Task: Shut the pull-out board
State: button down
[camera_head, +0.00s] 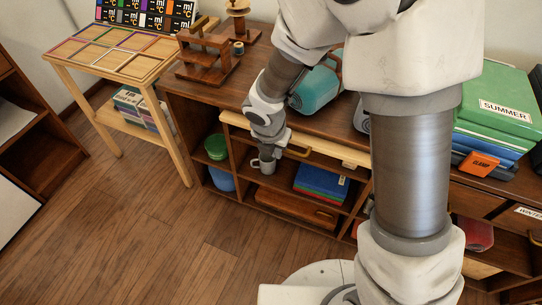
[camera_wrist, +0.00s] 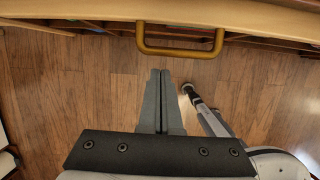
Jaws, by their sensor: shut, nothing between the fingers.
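The pull-out board (camera_head: 346,153) is a pale wooden strip below the dark cabinet top; its front stands slightly out from the cabinet. It also crosses the top of the wrist view (camera_wrist: 250,18). A brass bar handle (camera_wrist: 180,52) is fixed to its front, partly hidden behind my arm in the head view (camera_head: 318,156). My gripper (camera_wrist: 160,73) is shut and empty, its fingertips just short of the handle and apart from it in the picture. In the head view my wrist hangs in front of the board and hides part of it; the fingertips are hard to make out.
The cabinet top holds a wooden stand (camera_head: 205,60), a teal container (camera_head: 318,88) and green boxes (camera_head: 500,95). Shelves below hold a green bowl (camera_head: 216,146) and blue-topped books (camera_head: 322,181). A pale table (camera_head: 65,65) stands left. The floor in front is clear.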

jog(key=shift+w+d+f, duration=0.1)
jog(key=shift+w+d, duration=0.05)
jog(key=shift+w, duration=0.4)
jog(key=w+p, duration=0.1)
jog(key=w+d+p, duration=0.1)
jog(key=w, duration=0.1)
jog(key=w+p, duration=0.1)
jog(key=shift+w+d+p, duration=0.3)
jog(key=shift+w+d, duration=0.1)
jog(key=shift+s, duration=0.1)
